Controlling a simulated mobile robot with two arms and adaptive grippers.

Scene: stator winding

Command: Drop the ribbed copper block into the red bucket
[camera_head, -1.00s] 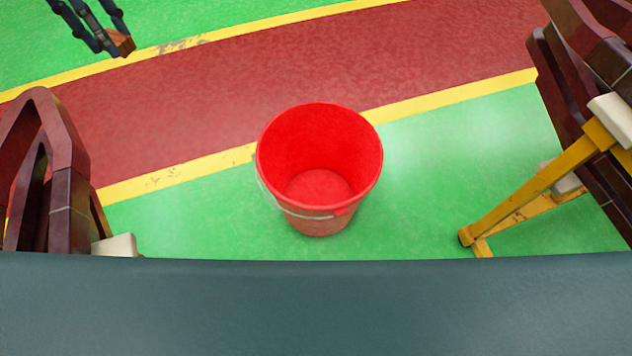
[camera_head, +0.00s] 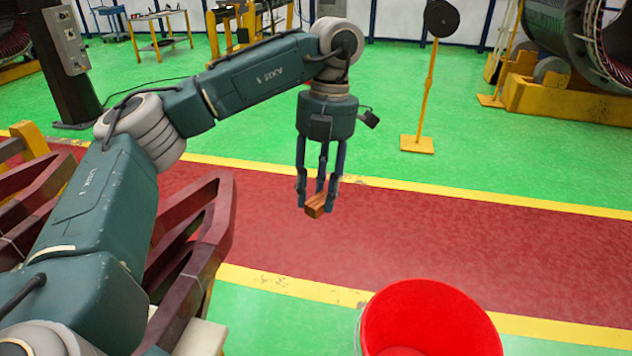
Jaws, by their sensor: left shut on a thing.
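The ribbed copper block (camera_head: 316,206) is a small orange-brown piece between the fingertips of my left gripper (camera_head: 318,202). The gripper points down and is shut on the block, holding it in the air over the red floor lane. Its ribs are too small to make out. The red bucket (camera_head: 432,312) stands upright on the floor at the bottom right, cut off by the lower edge. The block appears up and to the left of the bucket, apart from it. The visible part of the bucket's inside looks empty. My right gripper is not in view.
Dark red angled frames (camera_head: 190,250) stand below my left arm, left of the bucket. A yellow post with a black disc (camera_head: 441,18) stands behind. Large machinery (camera_head: 570,60) is at the far right. The red lane (camera_head: 440,250) between is clear.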

